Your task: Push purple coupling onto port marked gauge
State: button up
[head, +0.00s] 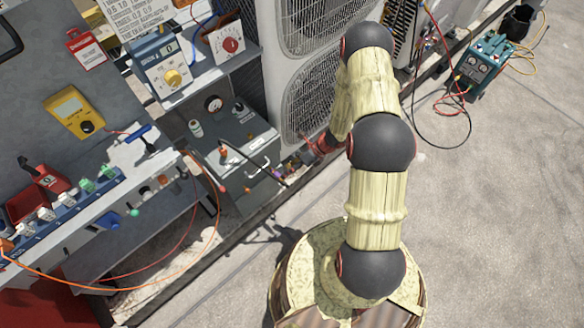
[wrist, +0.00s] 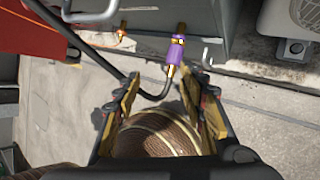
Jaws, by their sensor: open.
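The purple coupling (wrist: 175,52) shows in the wrist view on the end of a dark hose (wrist: 110,75), with brass at both its ends. It lines up just below a brass port (wrist: 181,28) on a grey panel; I cannot tell whether they touch. No gauge marking is readable at either port. My gripper (wrist: 160,84) is open, its fingers apart and empty, short of the coupling, which lies ahead toward the right finger.
A condenser (head: 310,95) stands beside the panel in the head view. A workbench (head: 75,215) with meters and valves is at left. A teal machine (head: 483,63) with hoses stands at upper right. The right-hand floor is clear.

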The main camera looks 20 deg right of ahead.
aim_at(279, 174)
jog(key=shift+w+a+f+m+t+h+b, duration=0.15)
jog(key=shift+w+a+f+m+b, duration=0.4)
jog(key=shift+f, duration=0.55)
jog(key=shift+w+a+f+m+t+h+b, duration=0.1)
jog(key=shift+w+a+f+m+b, duration=0.35)
jog(key=shift+w+f, duration=0.45)
jog(key=shift+w+a+f+m+t+h+b, duration=0.15)
jog(key=shift+w+a+f+m+b, duration=0.35)
jog(key=shift+f, duration=0.75)
jog(key=shift+s, duration=0.1)
jog(key=shift+c, duration=1)
jog(key=c, duration=0.7)
grip_shut()
jog(key=shift+c, duration=0.5)
grip_release()
grip_shut()
